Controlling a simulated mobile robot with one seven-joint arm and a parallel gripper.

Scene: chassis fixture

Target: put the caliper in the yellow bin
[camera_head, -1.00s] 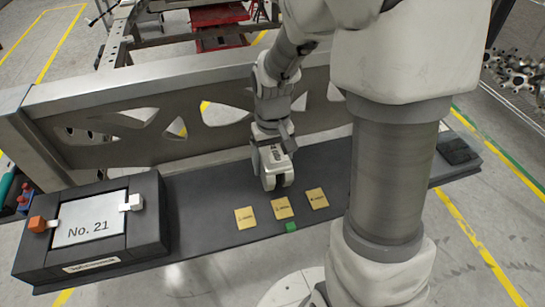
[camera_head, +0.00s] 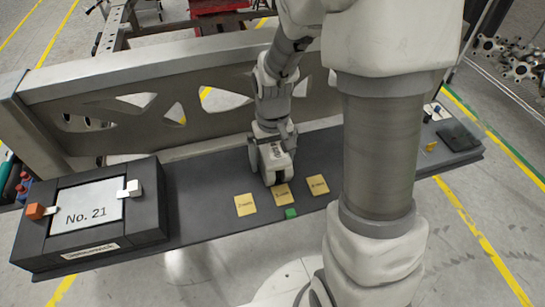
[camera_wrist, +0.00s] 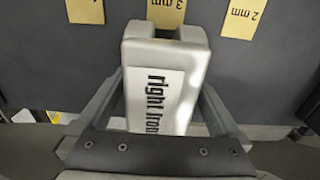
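I cannot make out a caliper or a yellow bin in either view. My gripper (camera_wrist: 160,80) is shut on a pale grey block (camera_wrist: 165,55) with dark lettering that begins "right fron". The fingers press on its two sides. In the head view the block (camera_head: 277,172) is upright below my gripper, over the dark bench (camera_head: 210,195) and by the middle yellow card (camera_head: 281,196), partly covering it. I cannot tell whether it touches the bench.
Yellow cards (camera_head: 246,205) lie in a row, with a green block (camera_head: 291,213) in front. A dark fixture with a "No. 21" plate (camera_head: 88,212) stands at left. A small yellow piece (camera_head: 431,147) and a dark box (camera_head: 459,137) are at right. A metal beam (camera_head: 150,85) runs behind.

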